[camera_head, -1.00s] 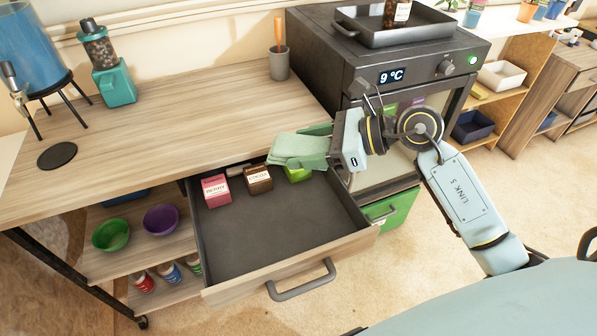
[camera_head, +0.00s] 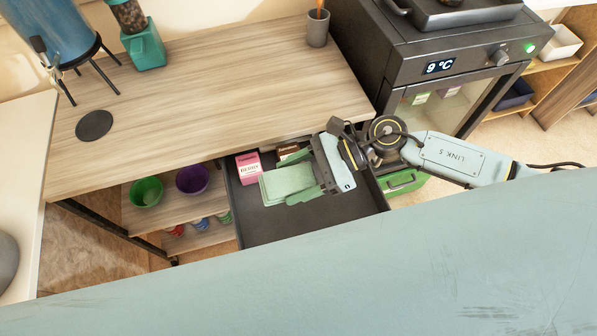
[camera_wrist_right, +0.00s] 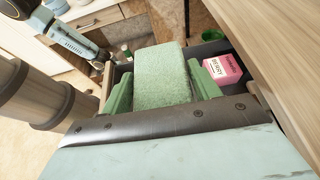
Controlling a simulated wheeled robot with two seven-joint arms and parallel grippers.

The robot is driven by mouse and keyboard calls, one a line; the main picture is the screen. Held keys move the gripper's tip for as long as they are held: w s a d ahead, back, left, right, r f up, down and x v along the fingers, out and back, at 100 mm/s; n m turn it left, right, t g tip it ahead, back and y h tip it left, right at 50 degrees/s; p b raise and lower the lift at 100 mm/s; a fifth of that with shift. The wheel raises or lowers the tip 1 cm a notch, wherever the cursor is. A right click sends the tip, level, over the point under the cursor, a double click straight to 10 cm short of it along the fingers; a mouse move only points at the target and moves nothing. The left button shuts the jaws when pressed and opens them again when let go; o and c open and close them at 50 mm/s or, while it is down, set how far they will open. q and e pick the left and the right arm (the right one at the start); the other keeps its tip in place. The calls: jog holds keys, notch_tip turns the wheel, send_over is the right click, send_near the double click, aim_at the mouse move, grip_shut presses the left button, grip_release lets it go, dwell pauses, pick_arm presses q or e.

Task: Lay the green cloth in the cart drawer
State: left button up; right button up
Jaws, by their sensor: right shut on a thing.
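The green cloth (camera_head: 285,182) is a folded pale-green pad. My right gripper (camera_head: 306,184) is shut on it, and the cloth juts out to the left over the open cart drawer (camera_head: 290,222). In the right wrist view the cloth (camera_wrist_right: 162,75) sits between the two green fingers of my right gripper (camera_wrist_right: 162,90). The cloth looks to be inside the drawer's outline; whether it touches the drawer floor I cannot tell.
A pink box (camera_head: 248,167) and a brown box (camera_head: 288,152) stand at the drawer's back. The wooden cart top (camera_head: 210,90) overhangs behind. A dark oven (camera_head: 440,70) stands at the right. The drawer's front floor is bare.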

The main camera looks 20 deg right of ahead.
jog(key=s+f, duration=0.1)
jog(key=s+d+f+p, duration=0.1)
jog(key=f, duration=0.1)
jog(key=shift+s, duration=0.4)
notch_tip(320, 180, down, 6)
jog(key=shift+r+b, duration=0.2)
jog(key=shift+b, duration=0.5)
pick_arm(q)
jog(key=shift+s+a+f+b, duration=0.25)
jog(key=shift+s+a+f, duration=0.1)
jog(key=shift+s, duration=0.25)
jog(key=shift+s+a+f+b, duration=0.2)
jog(key=shift+s+f, duration=0.15)
jog(key=shift+s, duration=0.25)
pick_arm(e)
jog(key=shift+f, duration=2)
pick_arm(q)
jog(key=shift+f, duration=0.25)
pick_arm(e)
jog(key=shift+f, duration=0.2)
jog(key=o, duration=1)
jog(key=shift+s, duration=0.1)
jog(key=shift+c, duration=0.2)
pick_arm(q)
jog(key=shift+a, duration=0.15)
jog(key=shift+r, duration=0.15)
pick_arm(e)
jog(key=shift+r, duration=0.3)
jog(key=v, duration=0.7)
jog(key=shift+d, duration=0.2)
